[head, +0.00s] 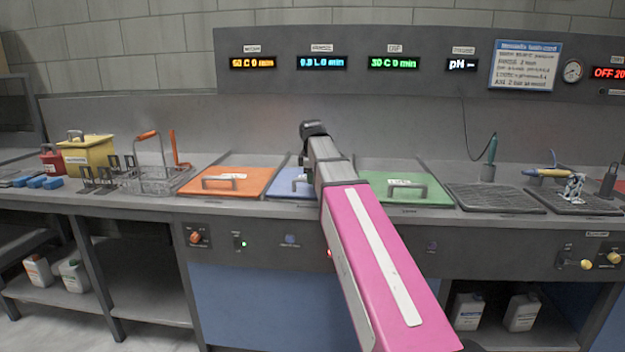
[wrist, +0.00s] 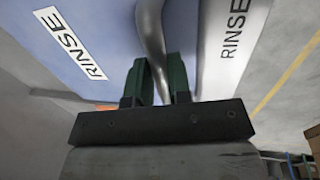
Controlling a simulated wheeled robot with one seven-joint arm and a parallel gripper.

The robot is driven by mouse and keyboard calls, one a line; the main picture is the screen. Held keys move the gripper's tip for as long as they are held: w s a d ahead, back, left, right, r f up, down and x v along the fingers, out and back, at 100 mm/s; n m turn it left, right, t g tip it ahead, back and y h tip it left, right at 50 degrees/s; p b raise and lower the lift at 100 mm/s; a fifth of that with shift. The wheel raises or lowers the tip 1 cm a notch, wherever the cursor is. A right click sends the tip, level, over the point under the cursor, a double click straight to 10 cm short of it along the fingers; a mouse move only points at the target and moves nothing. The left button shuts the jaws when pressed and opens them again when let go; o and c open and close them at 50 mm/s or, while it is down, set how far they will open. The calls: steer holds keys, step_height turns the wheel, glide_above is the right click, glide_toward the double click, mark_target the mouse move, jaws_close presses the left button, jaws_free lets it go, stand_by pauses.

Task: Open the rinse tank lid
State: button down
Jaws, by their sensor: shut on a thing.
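The rinse tank lid (head: 284,186) is blue and lies between the orange lid and the green lid in the head view, mostly hidden behind my arm. In the wrist view the blue lid (wrist: 105,35) carries a white RINSE label (wrist: 70,42). Its grey metal bar handle (wrist: 150,30) runs down between the two dark green fingers of my gripper (wrist: 162,80). My gripper is shut on the handle. In the head view my arm hides the handle and the fingertips. The lid looks down, level with its neighbours, as far as it shows.
The orange lid (head: 228,190) is left of the rinse tank and the green lid (head: 405,198) right of it, both with raised handles. A wire basket (head: 155,178) stands further left. Dark mats (head: 490,198) lie at the right. A second RINSE label (wrist: 232,28) shows in the wrist view.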

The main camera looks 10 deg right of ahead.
steer(key=w+d, duration=0.2)
steer(key=w, duration=0.6)
steer(key=w+d, duration=0.2)
steer(key=w, duration=0.5)
steer(key=w+d, duration=0.2)
steer(key=w, duration=0.6)
steer(key=shift+w+d, duration=0.2)
steer(key=shift+w, duration=0.1)
steer(key=c, duration=1.1)
jaws_free()
steer(key=shift+o, duration=0.2)
step_height(320, 180, up, 11)
steer(key=s, duration=0.2)
steer(key=shift+a+f, duration=0.2)
steer(key=shift+a, duration=0.1)
steer(key=shift+s+a, duration=0.1)
